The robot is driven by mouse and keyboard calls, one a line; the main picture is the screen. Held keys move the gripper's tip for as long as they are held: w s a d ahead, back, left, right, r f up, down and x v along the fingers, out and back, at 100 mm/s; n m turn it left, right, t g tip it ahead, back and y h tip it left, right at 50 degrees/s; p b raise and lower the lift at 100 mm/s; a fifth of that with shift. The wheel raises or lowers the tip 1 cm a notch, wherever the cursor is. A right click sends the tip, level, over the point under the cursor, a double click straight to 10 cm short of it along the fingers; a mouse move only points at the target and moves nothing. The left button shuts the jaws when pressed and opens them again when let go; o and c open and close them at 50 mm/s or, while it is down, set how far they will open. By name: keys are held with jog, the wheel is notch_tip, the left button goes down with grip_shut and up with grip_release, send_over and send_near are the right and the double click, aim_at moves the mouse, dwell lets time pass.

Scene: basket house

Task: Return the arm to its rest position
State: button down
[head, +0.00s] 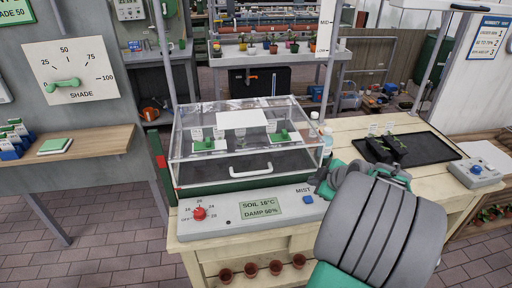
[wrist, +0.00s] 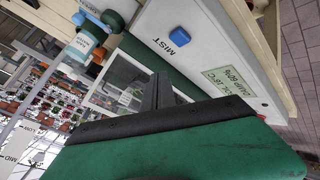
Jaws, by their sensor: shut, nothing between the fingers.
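My gripper (wrist: 158,85) shows in the wrist view as dark fingers close together, with nothing between them. They lie across the view of the propagator's front, near the blue MIST button (wrist: 178,36). In the head view my grey and green arm fills the lower right, in front of the bench. The gripper end is mostly hidden there, beside the right end of the propagator's control panel (head: 240,213). The clear-lidded propagator (head: 250,168) has its lid down, with small green seedlings and labels inside. The MIST button also shows in the head view (head: 308,199).
Bottles (head: 327,140) stand right of the propagator, close to my arm. A black tray (head: 430,150) with dark pots and a grey control box (head: 475,172) lie further right. Several terracotta pots (head: 250,270) sit on the shelf below. A wall shelf (head: 70,148) is at left.

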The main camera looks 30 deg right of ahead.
jog(key=shift+m, duration=0.7)
jog(key=s+f+m, duration=0.1)
jog(key=s+f+m+g, duration=0.1)
jog(key=m, duration=0.1)
jog(key=s+a+f+m, duration=0.1)
jog(key=m, duration=0.1)
jog(key=shift+s+f+g+y, duration=0.1)
jog(key=shift+s+g+y, duration=0.05)
jog(key=shift+g+y, duration=0.2)
jog(key=s+a+f+m+g, duration=0.25)
jog(key=s+a+m, duration=0.2)
jog(key=s, duration=0.25)
jog(key=s+a+f+m+g, duration=0.2)
jog(key=s+a+m+g, duration=0.15)
jog(key=s+m, duration=0.35)
jog(key=w+a+r+n, duration=0.2)
jog(key=a+r+n, duration=0.1)
jog(key=a, duration=0.4)
jog(key=w+a+r+n+t, duration=0.1)
jog(key=w+a+r+n, duration=0.2)
jog(key=a, duration=0.4)
jog(key=w+a+r+n+t, duration=0.1)
jog(key=a+r+n, duration=0.3)
jog(key=a, duration=0.4)
jog(key=shift+w+r, duration=0.5)
jog(key=shift+w, duration=0.3)
